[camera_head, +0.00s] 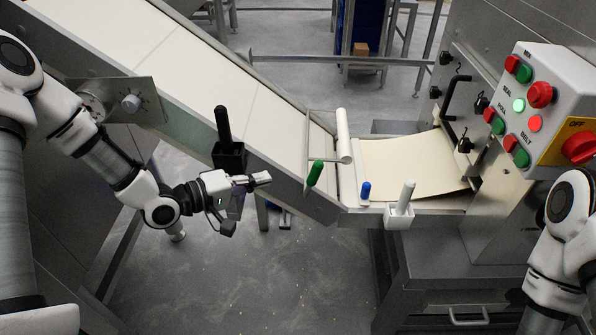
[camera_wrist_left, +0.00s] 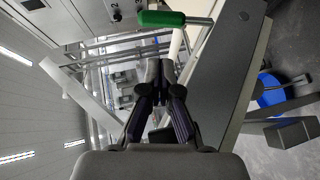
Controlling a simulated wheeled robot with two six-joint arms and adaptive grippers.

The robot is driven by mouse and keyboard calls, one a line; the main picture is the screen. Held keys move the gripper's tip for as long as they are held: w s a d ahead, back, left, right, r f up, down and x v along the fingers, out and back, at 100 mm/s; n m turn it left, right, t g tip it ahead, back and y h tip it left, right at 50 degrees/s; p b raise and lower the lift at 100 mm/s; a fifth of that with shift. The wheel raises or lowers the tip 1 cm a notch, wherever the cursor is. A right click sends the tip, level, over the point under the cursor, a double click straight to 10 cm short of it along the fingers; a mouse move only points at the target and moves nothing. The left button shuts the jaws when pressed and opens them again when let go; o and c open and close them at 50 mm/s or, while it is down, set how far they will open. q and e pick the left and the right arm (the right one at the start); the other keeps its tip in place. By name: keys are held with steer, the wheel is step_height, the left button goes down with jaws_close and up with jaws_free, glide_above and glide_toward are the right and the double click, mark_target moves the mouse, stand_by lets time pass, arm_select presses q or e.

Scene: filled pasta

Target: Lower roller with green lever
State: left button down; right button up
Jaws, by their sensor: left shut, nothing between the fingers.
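The green lever (camera_head: 315,173) stands upright, slightly tilted, at the lower edge of the sloped conveyor. The white roller (camera_head: 343,136) sits on a metal frame just right of it, raised at its far end near the belt's end. My left gripper (camera_head: 262,179) is shut and empty, left of the green lever and apart from it, beside the conveyor's side wall. In the left wrist view, the green handle (camera_wrist_left: 161,18) shows at the top, beyond my shut fingers (camera_wrist_left: 160,70). My right gripper is out of view; only part of that arm shows at lower right.
A black handle in a black holder (camera_head: 228,155) stands close to my left gripper. A blue knob (camera_head: 366,190) and a white handle in a white holder (camera_head: 401,205) are right of the lever. A control box (camera_head: 545,105) is at upper right. Open floor lies below the conveyor.

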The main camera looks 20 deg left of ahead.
arm_select(q)
steer(key=x, duration=1)
